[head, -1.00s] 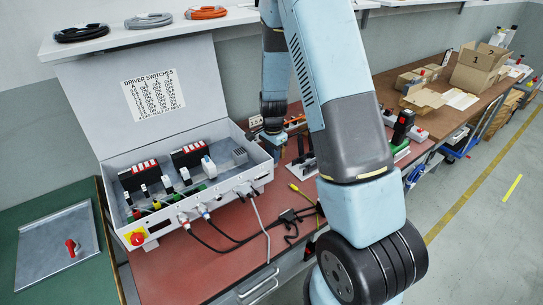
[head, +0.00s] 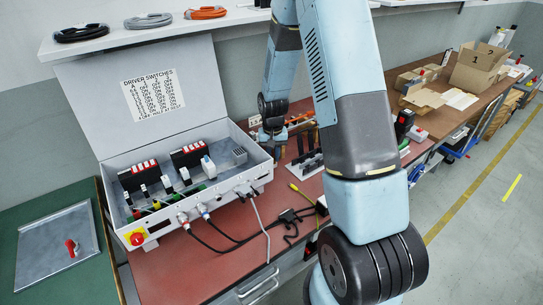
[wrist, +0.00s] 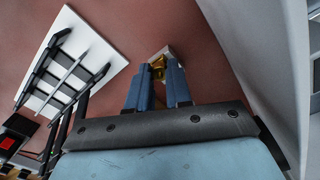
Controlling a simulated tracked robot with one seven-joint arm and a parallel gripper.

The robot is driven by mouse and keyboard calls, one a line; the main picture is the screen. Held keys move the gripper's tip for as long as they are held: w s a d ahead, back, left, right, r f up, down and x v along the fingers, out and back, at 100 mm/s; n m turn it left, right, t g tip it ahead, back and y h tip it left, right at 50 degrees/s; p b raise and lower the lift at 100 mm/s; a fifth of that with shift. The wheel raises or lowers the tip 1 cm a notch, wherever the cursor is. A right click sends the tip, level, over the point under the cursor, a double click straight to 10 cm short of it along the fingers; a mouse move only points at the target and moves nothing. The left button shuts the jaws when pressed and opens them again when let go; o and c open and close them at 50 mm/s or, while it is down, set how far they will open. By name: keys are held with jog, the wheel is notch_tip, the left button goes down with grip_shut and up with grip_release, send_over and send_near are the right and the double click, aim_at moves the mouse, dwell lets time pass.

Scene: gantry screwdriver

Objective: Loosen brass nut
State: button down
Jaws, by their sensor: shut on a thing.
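The brass nut (wrist: 158,65) shows in the wrist view as a small gold piece between my fingertips, at a small pale block (wrist: 168,51) on the red-brown bench top. My gripper (wrist: 157,76) has its two blue fingers shut on the nut, and they cover part of it. Whether the nut still sits on a thread cannot be told. In the head view my gripper (head: 272,140) is low over the bench, just right of the grey switch box (head: 206,212). The nut cannot be made out there.
A white plate with a dark rack (wrist: 75,58) stands left of my gripper in the wrist view; the rack also shows in the head view (head: 308,160). The switch box's raised lid (head: 150,100) stands behind the box. Cables (head: 245,238) lie across the bench front.

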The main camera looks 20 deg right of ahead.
jog(key=n, duration=0.4)
jog(key=shift+d+n, duration=0.1)
jog(key=shift+n, duration=0.2)
jog(key=n, duration=0.3)
jog(key=shift+n, duration=0.4)
jog(key=n, duration=1.2)
jog(key=shift+n, duration=0.3)
jog(key=n, duration=0.3)
jog(key=shift+a+n, duration=0.2)
jog(key=shift+n, duration=0.1)
jog(key=n, duration=0.3)
jog(key=shift+n, duration=0.3)
jog(key=shift+s+f+n, duration=0.1)
jog(key=shift+n, duration=1.7)
